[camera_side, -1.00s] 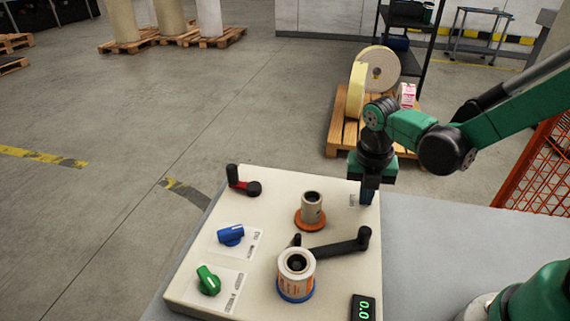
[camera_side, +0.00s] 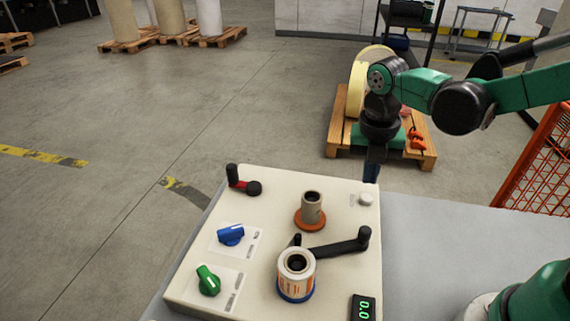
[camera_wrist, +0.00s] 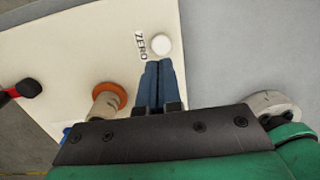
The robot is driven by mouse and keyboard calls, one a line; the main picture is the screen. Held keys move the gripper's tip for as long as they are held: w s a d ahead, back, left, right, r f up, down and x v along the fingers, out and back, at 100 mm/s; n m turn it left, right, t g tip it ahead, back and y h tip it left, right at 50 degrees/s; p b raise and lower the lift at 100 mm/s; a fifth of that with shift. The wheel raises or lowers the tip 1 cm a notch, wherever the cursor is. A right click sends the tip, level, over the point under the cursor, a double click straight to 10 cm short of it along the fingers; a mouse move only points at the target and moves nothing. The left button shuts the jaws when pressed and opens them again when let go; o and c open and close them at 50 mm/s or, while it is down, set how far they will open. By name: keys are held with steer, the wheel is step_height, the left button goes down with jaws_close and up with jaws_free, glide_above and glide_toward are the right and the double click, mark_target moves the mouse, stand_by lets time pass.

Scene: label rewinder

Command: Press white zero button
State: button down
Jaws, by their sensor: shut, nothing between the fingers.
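The white zero button (camera_side: 366,200) is a small round cap near the far right corner of the cream panel (camera_side: 340,285). In the wrist view the button (camera_wrist: 161,45) shows whole, beside the printed word ZERO (camera_wrist: 141,46). My gripper (camera_side: 372,182) is shut and empty, with blue fingers pointing down. In the side view it hangs above and just beyond the button, with a gap between. In the wrist view the fingertips (camera_wrist: 158,64) appear just below the button in the picture.
The panel carries an orange-based spindle (camera_side: 311,211), a label roll (camera_side: 296,275), a black crank arm (camera_side: 340,245), a red-black lever (camera_side: 243,183), a blue knob (camera_side: 231,235), a green knob (camera_side: 208,281) and a display (camera_side: 363,308) reading 0.0. Bare grey table (camera_side: 430,245) lies to the right.

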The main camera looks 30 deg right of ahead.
steer(key=shift+a+r, duration=0.15)
steer(key=shift+r, duration=1.1)
steer(key=s+m+t, duration=0.1)
steer(key=m+t, duration=0.1)
steer(key=m, duration=0.7)
steer(key=s+r+m+t, duration=0.1)
steer(key=m+t, duration=0.1)
steer(key=m, duration=0.7)
steer(key=s+r+m+t+y, duration=0.1)
steer(key=m+t, duration=0.1)
steer(key=m, duration=0.7)
steer(key=shift+s+t, duration=0.1)
steer(key=shift+t, duration=0.3)
